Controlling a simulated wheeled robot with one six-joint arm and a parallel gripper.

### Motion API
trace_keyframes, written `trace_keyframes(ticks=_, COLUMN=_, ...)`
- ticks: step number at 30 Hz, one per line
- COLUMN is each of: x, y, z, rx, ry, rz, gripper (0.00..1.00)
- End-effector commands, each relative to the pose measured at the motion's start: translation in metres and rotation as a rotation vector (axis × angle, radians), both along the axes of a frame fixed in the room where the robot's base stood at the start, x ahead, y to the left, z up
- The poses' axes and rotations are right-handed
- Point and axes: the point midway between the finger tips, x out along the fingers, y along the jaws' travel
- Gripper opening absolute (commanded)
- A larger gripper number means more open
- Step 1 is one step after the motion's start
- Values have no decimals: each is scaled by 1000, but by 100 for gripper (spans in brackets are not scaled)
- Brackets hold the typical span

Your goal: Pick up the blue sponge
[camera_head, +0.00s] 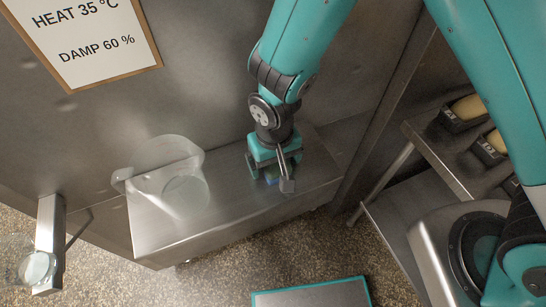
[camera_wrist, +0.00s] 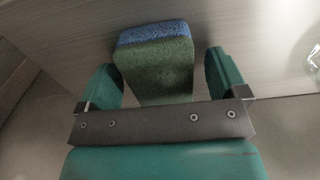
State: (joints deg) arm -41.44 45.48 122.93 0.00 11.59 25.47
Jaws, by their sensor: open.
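The blue sponge (camera_wrist: 155,65) shows in the wrist view as a block with a blue top end and a green body. It lies between the two fingers of my gripper (camera_wrist: 165,80), with a gap to the finger on the right and a narrow gap on the left. The fingers are open. In the head view my gripper (camera_head: 275,178) is low over the steel bench, and only a small blue part of the sponge (camera_head: 271,182) shows there. The rest of it is hidden by the gripper.
A clear jug (camera_head: 165,175) stands on the left of the steel bench (camera_head: 240,213). A wall sign (camera_head: 85,40) hangs above. A shelf with bread tins (camera_head: 465,112) stands at the right. Another clear vessel (camera_head: 37,268) is at the lower left.

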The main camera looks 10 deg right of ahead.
Motion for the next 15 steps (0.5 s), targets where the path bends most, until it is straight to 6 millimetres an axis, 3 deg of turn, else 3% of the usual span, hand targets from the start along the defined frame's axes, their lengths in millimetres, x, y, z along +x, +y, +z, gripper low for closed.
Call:
trace_keyframes(ticks=3, x=0, y=0, z=0, rx=0, ry=0, rz=0, gripper=92)
trace_keyframes(ticks=4, x=0, y=0, z=0, rx=0, ry=0, rz=0, gripper=87)
trace_keyframes(ticks=10, x=0, y=0, z=0, rx=0, ry=0, rz=0, gripper=41)
trace_keyframes(ticks=15, x=0, y=0, z=0, rx=0, ry=0, rz=0, gripper=35)
